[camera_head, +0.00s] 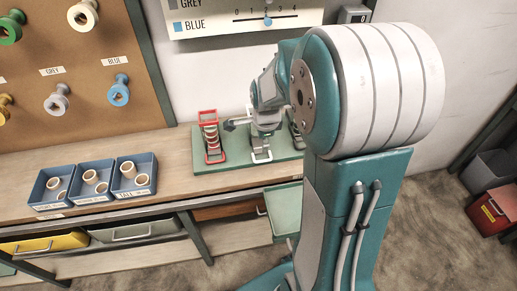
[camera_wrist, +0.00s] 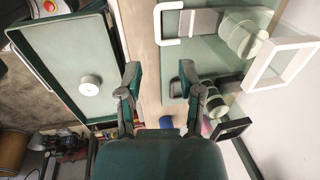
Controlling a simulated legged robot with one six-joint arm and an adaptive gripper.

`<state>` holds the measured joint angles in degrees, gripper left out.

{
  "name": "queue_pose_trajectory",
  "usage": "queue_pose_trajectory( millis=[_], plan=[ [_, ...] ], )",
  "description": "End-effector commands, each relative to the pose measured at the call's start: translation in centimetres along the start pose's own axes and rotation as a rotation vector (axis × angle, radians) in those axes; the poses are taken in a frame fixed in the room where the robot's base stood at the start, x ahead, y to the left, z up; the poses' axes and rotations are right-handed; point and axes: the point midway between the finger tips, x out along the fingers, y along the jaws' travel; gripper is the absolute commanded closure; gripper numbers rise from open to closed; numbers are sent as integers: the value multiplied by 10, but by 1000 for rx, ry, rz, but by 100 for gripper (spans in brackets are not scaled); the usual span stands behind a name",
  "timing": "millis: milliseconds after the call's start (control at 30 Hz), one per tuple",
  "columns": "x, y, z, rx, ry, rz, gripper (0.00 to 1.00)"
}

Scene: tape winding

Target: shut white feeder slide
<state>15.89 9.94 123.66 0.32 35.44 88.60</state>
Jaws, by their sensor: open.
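The white feeder shows in the wrist view at the upper right. It has a white frame (camera_wrist: 287,62), pale stacked rolls (camera_wrist: 243,33) and a grey slide (camera_wrist: 203,21) with a white loop handle (camera_wrist: 158,22). The slide sticks out from the feeder toward the bench's front edge. In the head view the white handle (camera_head: 262,156) lies low at the front of the green board; my arm partly hides the feeder. My gripper (camera_wrist: 164,92) is open with nothing between its fingers. In the wrist picture, it sits below the white handle, apart from it.
A black feeder (camera_wrist: 232,128) stands beside the white one, close to my right finger. A red feeder (camera_head: 211,138) is on the green board (camera_head: 290,170). Blue bins (camera_head: 135,192) stand to the left. A green tray (camera_wrist: 60,52) holds a white roll (camera_wrist: 90,85).

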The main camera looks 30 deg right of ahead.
Motion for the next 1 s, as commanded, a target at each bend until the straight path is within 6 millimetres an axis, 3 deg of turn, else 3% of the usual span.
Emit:
queue_pose_trajectory(
  millis=[233,700,1000],
  plan=[
    [6,4,0,0,-1,23,52],
    [86,5,0,0,-1,22,52],
    [105,5,0,0,-1,18,52]
  ],
)
